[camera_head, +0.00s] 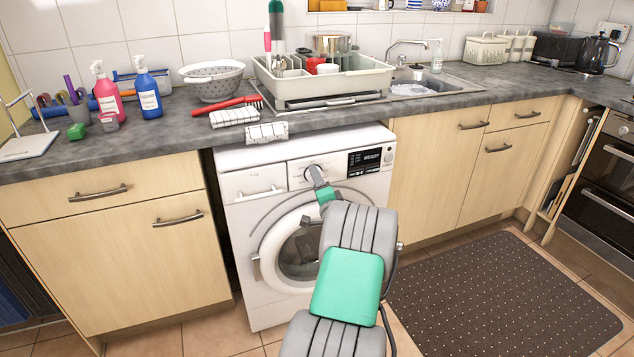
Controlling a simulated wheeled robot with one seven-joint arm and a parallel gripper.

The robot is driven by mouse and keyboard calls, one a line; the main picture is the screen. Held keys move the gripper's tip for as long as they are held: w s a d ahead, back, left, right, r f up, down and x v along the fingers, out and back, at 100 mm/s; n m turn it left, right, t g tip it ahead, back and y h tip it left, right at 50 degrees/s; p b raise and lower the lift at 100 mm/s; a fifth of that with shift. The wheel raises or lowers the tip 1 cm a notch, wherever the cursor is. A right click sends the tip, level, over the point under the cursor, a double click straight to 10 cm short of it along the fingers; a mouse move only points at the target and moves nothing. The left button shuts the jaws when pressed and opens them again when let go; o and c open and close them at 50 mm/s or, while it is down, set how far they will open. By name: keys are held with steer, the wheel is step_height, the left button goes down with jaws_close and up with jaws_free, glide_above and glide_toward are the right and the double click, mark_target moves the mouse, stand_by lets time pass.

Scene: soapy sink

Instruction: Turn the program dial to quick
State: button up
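The white washing machine (240,221) stands under the counter between the wooden cupboards. Its program dial (311,171) is on the upper front panel, left of a black display (370,160) with small white text that seems to read "READY". The dial's markings are too small to read. My arm hides part of the round door (288,256).
A dish rack (325,88), a colander (212,82) and soap bottles (148,90) stand on top. Floor right of my arm has a dark mat (500,300).

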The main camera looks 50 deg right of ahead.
steer(key=shift+o, duration=1.2)
steer(key=shift+s, duration=0.15)
steer(key=v, duration=0.7)
steer(key=shift+s+a, duration=0.2)
steer(key=shift+a, duration=0.05)
